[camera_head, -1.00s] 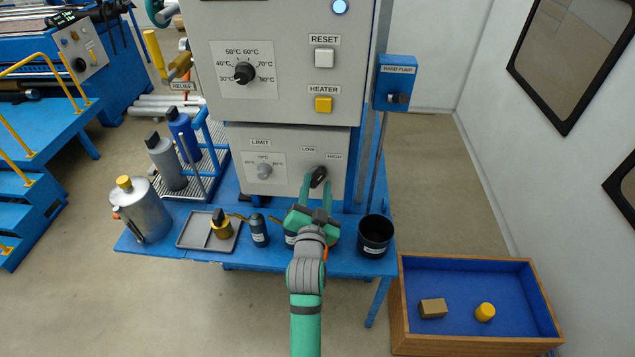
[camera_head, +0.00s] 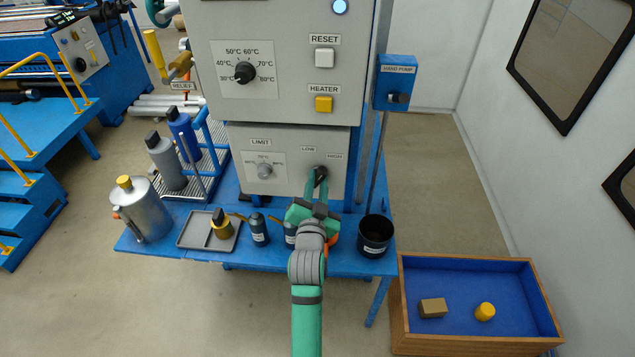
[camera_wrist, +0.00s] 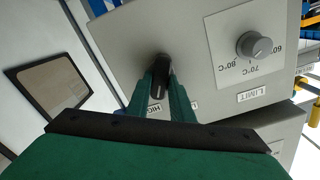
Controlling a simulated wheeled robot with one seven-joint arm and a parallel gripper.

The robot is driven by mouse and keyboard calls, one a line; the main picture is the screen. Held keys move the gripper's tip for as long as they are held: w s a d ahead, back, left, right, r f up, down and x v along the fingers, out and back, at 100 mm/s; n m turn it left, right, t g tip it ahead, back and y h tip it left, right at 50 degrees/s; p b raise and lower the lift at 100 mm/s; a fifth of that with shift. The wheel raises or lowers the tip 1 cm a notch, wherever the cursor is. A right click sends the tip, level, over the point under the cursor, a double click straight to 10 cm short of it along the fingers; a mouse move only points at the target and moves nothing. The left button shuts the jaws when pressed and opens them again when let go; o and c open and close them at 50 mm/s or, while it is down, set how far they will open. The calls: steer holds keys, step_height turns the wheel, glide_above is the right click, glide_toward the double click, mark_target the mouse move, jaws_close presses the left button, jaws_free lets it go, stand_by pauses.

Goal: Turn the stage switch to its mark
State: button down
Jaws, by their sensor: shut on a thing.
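The stage switch (camera_head: 320,173) is a black knob on the lower grey panel, below the LOW (camera_head: 308,149) and HIGH (camera_head: 335,156) labels. My gripper (camera_head: 316,186) reaches up to it from the front with its green fingers shut on the knob. In the wrist view the black knob (camera_wrist: 160,78) stands between the two fingertips. The fingers hide part of the knob, so its exact pointing is hard to read; in the head view it looks near upright. The HIGH label is partly covered by a finger in the wrist view.
The grey LIMIT knob (camera_head: 264,170) sits left of the switch. Below are small dark bottles (camera_head: 259,229), a grey tray (camera_head: 190,232) and a black cup (camera_head: 375,235) on the blue table. The hand pump box (camera_head: 395,83) is to the upper right.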

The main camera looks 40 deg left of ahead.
steer(key=n, duration=0.5)
steer(key=shift+r+n, duration=0.1)
steer(key=shift+n, duration=0.2)
steer(key=n, duration=0.5)
steer(key=shift+a+n, duration=0.25)
steer(key=shift+n, duration=0.15)
steer(key=shift+s+n, duration=0.1)
steer(key=shift+n, duration=0.2)
steer(key=c, duration=1.6)
jaws_free()
steer(key=shift+o, duration=0.2)
steer(key=v, duration=1)
steer(key=shift+s, duration=0.35)
